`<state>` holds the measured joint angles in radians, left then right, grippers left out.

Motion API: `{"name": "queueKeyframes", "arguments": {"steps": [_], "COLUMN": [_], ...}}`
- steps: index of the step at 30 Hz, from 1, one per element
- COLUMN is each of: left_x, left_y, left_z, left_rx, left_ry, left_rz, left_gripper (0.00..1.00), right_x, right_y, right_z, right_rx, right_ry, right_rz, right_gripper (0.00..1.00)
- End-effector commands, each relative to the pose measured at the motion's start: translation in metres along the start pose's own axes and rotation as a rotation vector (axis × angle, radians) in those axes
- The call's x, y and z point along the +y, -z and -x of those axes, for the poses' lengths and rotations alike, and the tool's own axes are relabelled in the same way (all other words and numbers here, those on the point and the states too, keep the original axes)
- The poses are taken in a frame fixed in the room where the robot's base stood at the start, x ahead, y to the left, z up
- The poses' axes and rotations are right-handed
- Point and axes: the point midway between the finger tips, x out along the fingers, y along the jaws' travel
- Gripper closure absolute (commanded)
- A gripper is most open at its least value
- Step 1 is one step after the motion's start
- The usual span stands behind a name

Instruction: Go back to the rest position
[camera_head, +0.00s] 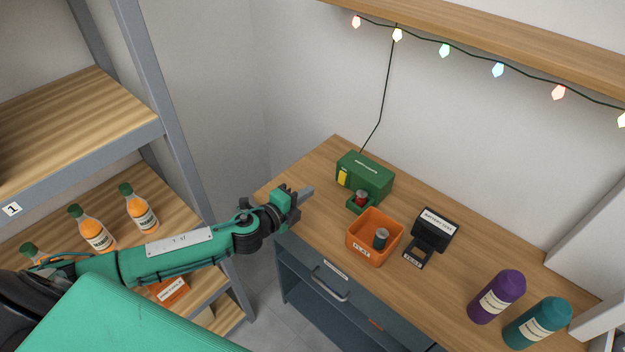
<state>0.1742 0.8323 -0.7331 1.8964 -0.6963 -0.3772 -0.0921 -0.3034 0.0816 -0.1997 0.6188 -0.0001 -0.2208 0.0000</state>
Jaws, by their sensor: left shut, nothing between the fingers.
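My left gripper (306,193) is at the end of the green arm that comes in from the left. It is shut and empty, above the left end of the wooden counter. It is to the left of the green box (366,173) and apart from it. My right gripper is not in view.
On the counter (460,272) stand the green box with a red battery-like cylinder (361,198), an orange bin (362,246) holding a dark cylinder (380,239), a black holder (432,232), and purple (497,297) and teal (538,322) bottles. A shelf (75,130) with orange bottles (140,210) stands left.

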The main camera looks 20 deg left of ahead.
Motion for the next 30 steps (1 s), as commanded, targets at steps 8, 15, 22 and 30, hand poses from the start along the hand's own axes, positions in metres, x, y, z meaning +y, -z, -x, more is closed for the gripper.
{"name": "queueKeyframes", "arguments": {"steps": [8,15,22,30], "left_x": [0.000,0.015,0.059,0.094], "left_y": [0.006,0.035,0.057,0.085], "left_z": [0.002,0.037,0.115,0.200], "left_rx": [-0.019,-0.249,-0.568,-0.816], "left_ry": [0.001,-0.065,-0.276,-0.514], "left_rz": [0.045,0.469,0.961,1.290], "left_gripper": [1.00,1.00,1.00,1.00], "right_x": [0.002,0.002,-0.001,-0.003], "right_y": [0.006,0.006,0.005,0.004], "right_z": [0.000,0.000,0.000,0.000], "right_rx": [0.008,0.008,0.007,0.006], "right_ry": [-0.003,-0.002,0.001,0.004], "right_rz": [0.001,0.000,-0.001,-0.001], "right_gripper": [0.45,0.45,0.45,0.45]}}
